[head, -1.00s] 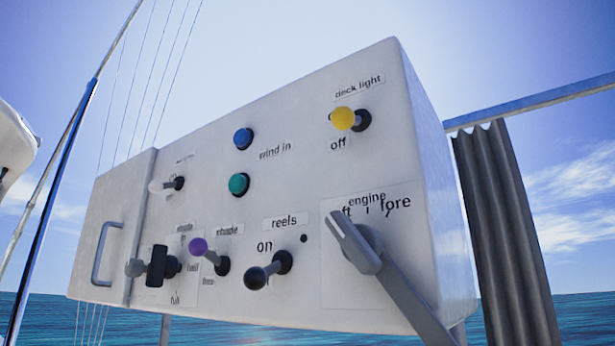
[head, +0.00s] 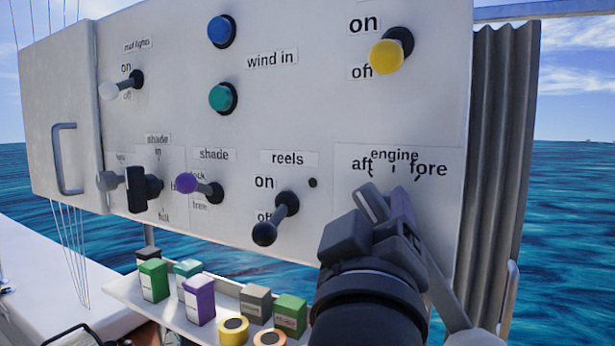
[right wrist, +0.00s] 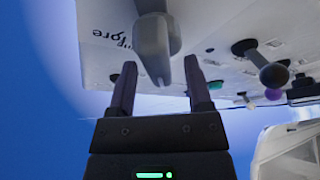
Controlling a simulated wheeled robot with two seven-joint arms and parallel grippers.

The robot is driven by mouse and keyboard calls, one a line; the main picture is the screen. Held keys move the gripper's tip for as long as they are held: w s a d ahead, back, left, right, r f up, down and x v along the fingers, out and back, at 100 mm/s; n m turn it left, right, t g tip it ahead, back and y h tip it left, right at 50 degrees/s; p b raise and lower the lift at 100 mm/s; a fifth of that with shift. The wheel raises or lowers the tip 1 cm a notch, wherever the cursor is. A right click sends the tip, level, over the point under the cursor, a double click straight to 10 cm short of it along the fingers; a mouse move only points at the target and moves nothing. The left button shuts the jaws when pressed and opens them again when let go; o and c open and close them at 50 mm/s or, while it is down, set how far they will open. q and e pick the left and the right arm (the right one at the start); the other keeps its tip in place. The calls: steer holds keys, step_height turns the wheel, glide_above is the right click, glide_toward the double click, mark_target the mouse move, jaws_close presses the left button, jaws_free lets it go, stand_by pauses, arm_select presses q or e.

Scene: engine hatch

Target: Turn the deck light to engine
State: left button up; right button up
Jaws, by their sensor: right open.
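The deck light switch is a toggle with a yellow knob (head: 387,57) at the upper right of the white panel (head: 330,110) in the head view. Its knob tips downward to the "off" label. The engine lever is a grey handle under the aft/fore scale, mostly hidden behind my right gripper (head: 388,208) in the head view. In the right wrist view, the engine lever (right wrist: 152,45) stands between and just beyond the two dark fingers of my right gripper (right wrist: 160,64). The fingers are apart, and I see no clear grip. My left gripper is out of view.
The reels switch (head: 285,203) and purple shade knob (head: 187,183) sit left of my right gripper. Blue (head: 221,30) and green (head: 222,97) buttons are higher. A shelf (head: 125,293) with small boxes and tape rolls lies below. A grey curtain (head: 500,130) hangs at right.

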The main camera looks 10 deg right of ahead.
steer(key=shift+x, duration=0.8)
jaws_close()
